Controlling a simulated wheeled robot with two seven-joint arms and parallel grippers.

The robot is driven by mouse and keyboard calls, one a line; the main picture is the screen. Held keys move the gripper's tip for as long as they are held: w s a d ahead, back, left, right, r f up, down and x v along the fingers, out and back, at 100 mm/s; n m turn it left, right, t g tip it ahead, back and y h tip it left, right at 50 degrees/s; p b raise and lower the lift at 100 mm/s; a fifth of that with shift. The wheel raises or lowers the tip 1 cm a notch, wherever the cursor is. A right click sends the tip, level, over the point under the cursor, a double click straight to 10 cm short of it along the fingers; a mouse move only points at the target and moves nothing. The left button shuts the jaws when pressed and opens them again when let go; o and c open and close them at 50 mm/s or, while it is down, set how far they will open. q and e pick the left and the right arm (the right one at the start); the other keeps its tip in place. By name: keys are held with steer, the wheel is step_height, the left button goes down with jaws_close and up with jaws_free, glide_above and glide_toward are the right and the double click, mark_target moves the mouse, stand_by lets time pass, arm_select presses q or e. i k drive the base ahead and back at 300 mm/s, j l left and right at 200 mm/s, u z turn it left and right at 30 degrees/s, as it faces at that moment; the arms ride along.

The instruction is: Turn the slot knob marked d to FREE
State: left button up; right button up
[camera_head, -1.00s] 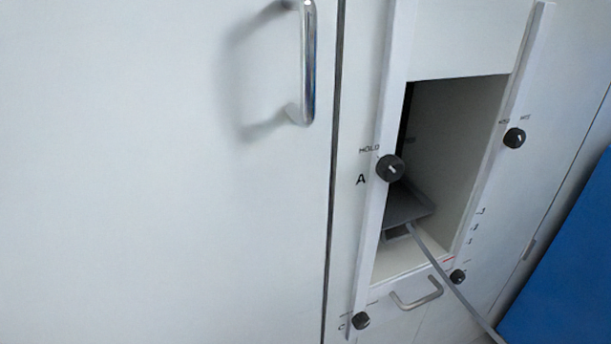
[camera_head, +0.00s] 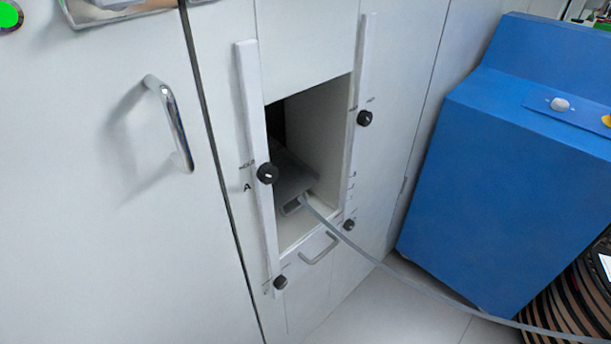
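Several black slot knobs sit on two white upright rails beside an opening in a white cabinet. The upper left knob (camera_head: 267,173) has the letter A and the word HOLD next to it. The other knobs are the upper right knob (camera_head: 364,118), the lower left knob (camera_head: 280,282) and the lower right knob (camera_head: 348,225). Their markings are too small to read, so I cannot tell for certain which is d or where it points. Neither of my grippers is in view.
A grey strip (camera_head: 340,233) runs from a grey piece (camera_head: 291,178) in the opening out to the lower right. Metal handles (camera_head: 172,125) project from the cabinet. Floor (camera_head: 365,308) shows below.

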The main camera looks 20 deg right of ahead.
mark_target(349, 225)
steer(key=z, duration=0.45)
steer(key=i+j+z, duration=0.1)
steer(key=z, duration=0.35)
steer(key=j+z, duration=0.15)
steer(key=z, duration=0.3)
steer(key=i+j, duration=0.05)
